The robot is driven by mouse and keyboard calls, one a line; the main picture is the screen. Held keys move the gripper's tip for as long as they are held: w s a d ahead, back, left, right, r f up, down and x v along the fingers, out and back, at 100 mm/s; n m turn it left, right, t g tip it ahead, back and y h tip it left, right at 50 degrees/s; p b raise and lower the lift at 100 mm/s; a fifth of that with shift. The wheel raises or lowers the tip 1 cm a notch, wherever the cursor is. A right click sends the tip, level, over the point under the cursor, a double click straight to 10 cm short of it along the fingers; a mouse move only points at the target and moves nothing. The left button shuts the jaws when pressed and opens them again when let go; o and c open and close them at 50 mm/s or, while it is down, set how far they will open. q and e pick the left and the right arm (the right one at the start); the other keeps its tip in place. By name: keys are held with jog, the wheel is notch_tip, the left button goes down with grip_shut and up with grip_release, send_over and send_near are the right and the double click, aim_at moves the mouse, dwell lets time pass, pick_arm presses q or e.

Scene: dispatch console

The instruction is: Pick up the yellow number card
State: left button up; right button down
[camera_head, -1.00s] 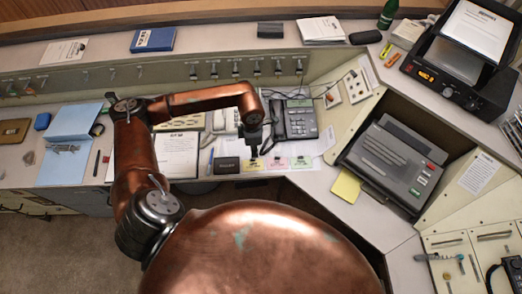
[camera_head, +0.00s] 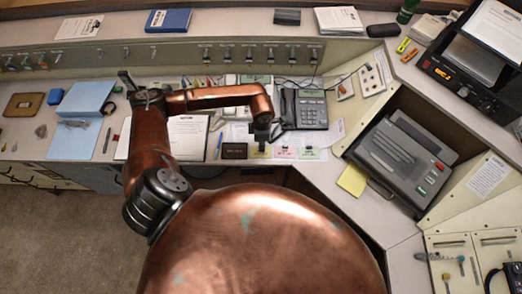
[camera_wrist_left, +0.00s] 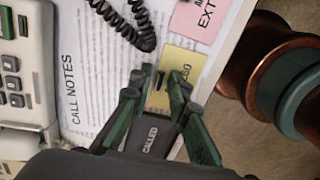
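The yellow number card (camera_head: 261,153) lies flat on the desk, in a row with pink cards (camera_head: 284,153). In the left wrist view the yellow card (camera_wrist_left: 184,62) shows just past and between the fingertips, with part of it hidden by the fingers. My left gripper (camera_head: 262,138) is over the card in the head view. In the wrist view the left gripper (camera_wrist_left: 160,82) is open, its two green-sided fingers apart. I cannot tell whether they touch the card. A black piece marked CALLED (camera_wrist_left: 150,135) shows between the finger bases. My right gripper is not in view.
A desk phone (camera_head: 305,108) with a coiled cord stands behind the cards. A black block (camera_head: 234,151) lies left of the yellow card. A sheet headed CALL NOTES (camera_wrist_left: 85,75) lies under the cards. The desk's front edge is close by. A yellow pad (camera_head: 352,180) lies right.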

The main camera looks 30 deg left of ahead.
pick_arm(q)
jog(key=shift+s+r, duration=0.1)
jog(key=c, duration=0.3)
grip_shut()
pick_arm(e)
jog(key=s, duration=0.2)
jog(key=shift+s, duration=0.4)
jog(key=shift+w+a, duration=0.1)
